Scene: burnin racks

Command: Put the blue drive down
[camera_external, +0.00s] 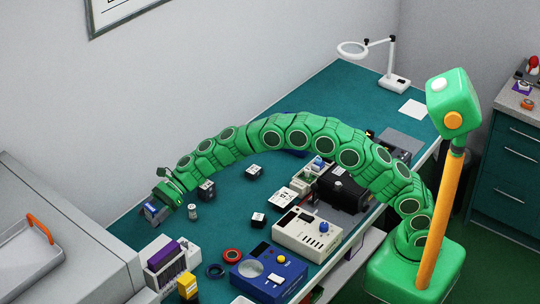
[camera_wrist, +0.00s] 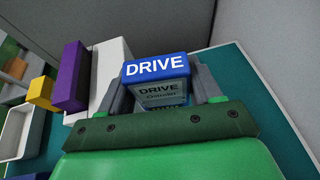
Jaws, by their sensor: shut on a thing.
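The blue drive (camera_wrist: 155,68) is between the two grey fingers of my gripper (camera_wrist: 157,92) in the wrist view. Its blue end reads "DRIVE", and a grey label below also reads "DRIVE". My gripper is shut on it. In the external view the blue drive (camera_external: 152,213) is at the end of my gripper (camera_external: 160,205), at the far left of the teal bench (camera_external: 240,192). I cannot tell whether the drive touches the bench.
A white rack with a purple block (camera_external: 163,256) and a yellow block (camera_external: 187,286) stand close in front of the gripper. A small cylinder (camera_external: 193,212) and black cubes (camera_external: 207,190) lie nearby. A grey cabinet (camera_external: 60,240) is at left. Bare bench lies between the cubes.

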